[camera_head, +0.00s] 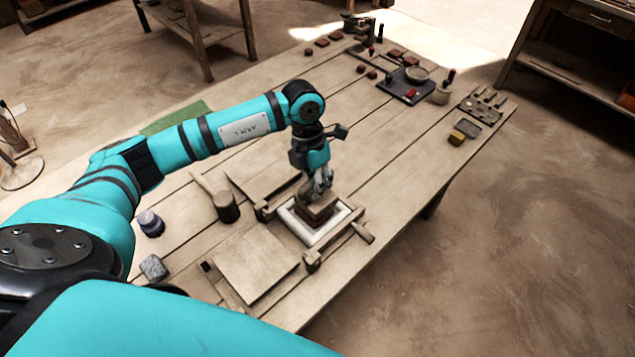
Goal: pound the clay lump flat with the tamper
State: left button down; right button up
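My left gripper (322,188) points down at the press area, its fingers closed around the top of a brown block-shaped tamper (317,209). The tamper's square base sits inside the white square frame (296,225) on the table. I cannot tell whether it touches what lies beneath it. The clay lump cannot be made out; the tamper and the fingers cover the middle of the frame. My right gripper is out of view.
The frame lies on the long wooden table (380,190). A wooden mallet (227,207) lies left of it, and a flat board (255,262) lies in front. A dark tray (405,86) and small tools are at the far end.

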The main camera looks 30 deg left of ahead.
aim_at(318, 201)
pick_arm(q)
notch_tip(318, 201, down, 6)
jog(key=b, duration=0.3)
jog(key=shift+f+b, duration=0.15)
jog(key=shift+b, duration=0.15)
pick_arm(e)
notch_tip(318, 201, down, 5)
pick_arm(q)
jog(key=shift+r+p, duration=0.5)
jog(key=shift+r, duration=0.05)
notch_tip(318, 201, up, 6)
jog(key=p, duration=0.4)
jog(key=shift+w+f, duration=0.1)
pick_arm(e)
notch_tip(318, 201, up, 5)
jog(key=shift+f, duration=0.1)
pick_arm(q)
jog(key=shift+w+a+r, duration=0.15)
jog(key=shift+a+r, duration=0.2)
jog(key=shift+r, duration=0.25)
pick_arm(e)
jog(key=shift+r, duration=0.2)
pick_arm(q)
jog(key=shift+f, duration=0.15)
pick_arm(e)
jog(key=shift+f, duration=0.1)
